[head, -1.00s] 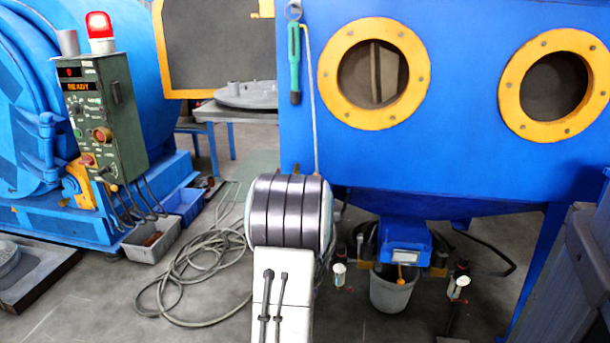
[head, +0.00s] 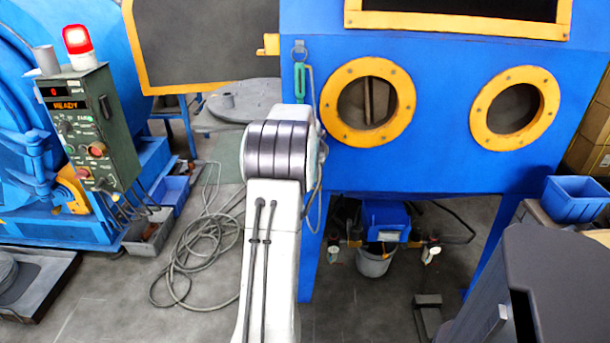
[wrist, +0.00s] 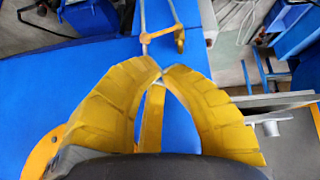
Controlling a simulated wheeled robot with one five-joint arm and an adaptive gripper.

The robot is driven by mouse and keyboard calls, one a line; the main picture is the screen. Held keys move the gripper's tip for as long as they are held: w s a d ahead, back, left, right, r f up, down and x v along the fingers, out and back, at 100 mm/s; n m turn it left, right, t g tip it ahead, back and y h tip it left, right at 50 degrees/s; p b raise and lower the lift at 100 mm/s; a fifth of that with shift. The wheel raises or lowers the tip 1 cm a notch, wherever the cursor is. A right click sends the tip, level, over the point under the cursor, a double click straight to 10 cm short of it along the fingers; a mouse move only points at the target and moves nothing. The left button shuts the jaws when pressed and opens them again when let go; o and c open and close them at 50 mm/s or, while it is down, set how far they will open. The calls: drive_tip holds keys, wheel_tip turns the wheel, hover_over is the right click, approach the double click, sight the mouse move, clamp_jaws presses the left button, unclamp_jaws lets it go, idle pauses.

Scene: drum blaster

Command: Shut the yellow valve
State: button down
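In the wrist view, the two ribbed yellow fingers of my gripper (wrist: 161,76) curve inward and their tips meet, with no object clearly seen between them. Beyond the tips, a bent grey pipe carries a small yellow part (wrist: 180,42) that looks like a valve lever. It stands apart from the fingertips in the picture. Whether it is open or shut cannot be told. In the head view, my gripper is hidden behind my arm. Small yellow fittings show under the blue blast cabinet (head: 430,165), too small to make out.
A green control box (head: 95,130) with a red lamp stands at the left. A coiled hose (head: 190,265) lies on the floor. A round turntable (head: 245,98) stands left of the cabinet. A grey bucket (head: 374,262) sits beneath it. A blue bin (head: 577,200) is at the right.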

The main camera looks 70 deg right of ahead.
drive_tip(key=x, duration=1.2)
drive_tip(key=shift+s+a+f+y, duration=0.2)
drive_tip(key=shift+s+f+y, duration=0.05)
drive_tip(key=shift+f+y, duration=0.15)
drive_tip(key=shift+s+d+f+b, duration=0.1)
drive_tip(key=shift+d+f+b, duration=0.05)
drive_tip(key=shift+f+b, duration=0.3)
drive_tip(key=shift+s+d+f+b, duration=0.1)
drive_tip(key=shift+f+b, duration=0.3)
drive_tip(key=shift+b, duration=0.1)
drive_tip(key=shift+r, duration=0.1)
